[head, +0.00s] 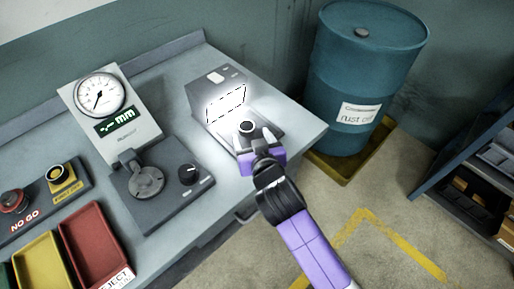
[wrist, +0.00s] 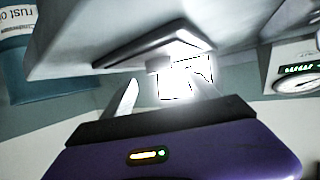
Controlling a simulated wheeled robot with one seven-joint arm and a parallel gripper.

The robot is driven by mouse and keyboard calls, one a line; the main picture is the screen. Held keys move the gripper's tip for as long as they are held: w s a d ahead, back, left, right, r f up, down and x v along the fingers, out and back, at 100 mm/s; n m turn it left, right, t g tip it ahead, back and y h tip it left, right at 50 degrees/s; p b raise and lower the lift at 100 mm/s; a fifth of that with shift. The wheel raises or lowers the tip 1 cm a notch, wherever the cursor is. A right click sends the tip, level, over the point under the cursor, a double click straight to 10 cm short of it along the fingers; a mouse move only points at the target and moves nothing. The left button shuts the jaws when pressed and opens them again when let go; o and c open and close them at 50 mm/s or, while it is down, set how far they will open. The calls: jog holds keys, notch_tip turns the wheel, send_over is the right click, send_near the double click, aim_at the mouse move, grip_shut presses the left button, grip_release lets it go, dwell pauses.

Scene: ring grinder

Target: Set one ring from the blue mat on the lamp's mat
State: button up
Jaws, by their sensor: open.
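The lamp (head: 216,92) is a grey box with a glaring white panel near the back of the bench. Its dark mat (head: 272,127) lies in front of it, partly hidden by my gripper. A small dark ring (head: 247,127) with a bright centre sits on this mat. My gripper (head: 254,138) is open, with its fingertips close to the ring. In the upside-down wrist view, the ring (wrist: 158,64) shows just beyond and between the open fingertips (wrist: 165,84), with the mat (wrist: 150,45) above it. Contact cannot be made out. No blue mat is visible.
A dial gauge (head: 99,95) and its dark base (head: 163,185) stand left of the lamp. Red (head: 95,245) and yellow (head: 40,262) trays and a button panel (head: 38,205) lie at lower left. A blue drum (head: 365,75) stands beyond the bench's right edge.

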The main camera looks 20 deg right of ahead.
jog(key=v, duration=0.6)
jog(key=shift+s+r, duration=0.15)
jog(key=shift+s, duration=0.25)
jog(key=s+f+n+y, duration=0.1)
jog(key=s+f, duration=0.2)
jog(key=s, duration=0.4)
jog(key=s+f+n+y, duration=0.1)
jog(key=s+f, duration=0.1)
jog(key=s, duration=0.6)
jog(key=s+d+r, duration=0.1)
jog(key=s+r, duration=0.2)
jog(key=s, duration=0.5)
jog(key=s+d+r+t, duration=0.1)
jog(key=s+r, duration=0.3)
jog(key=s, duration=0.5)
jog(key=shift+d+t, duration=0.3)
jog(key=shift+d, duration=0.1)
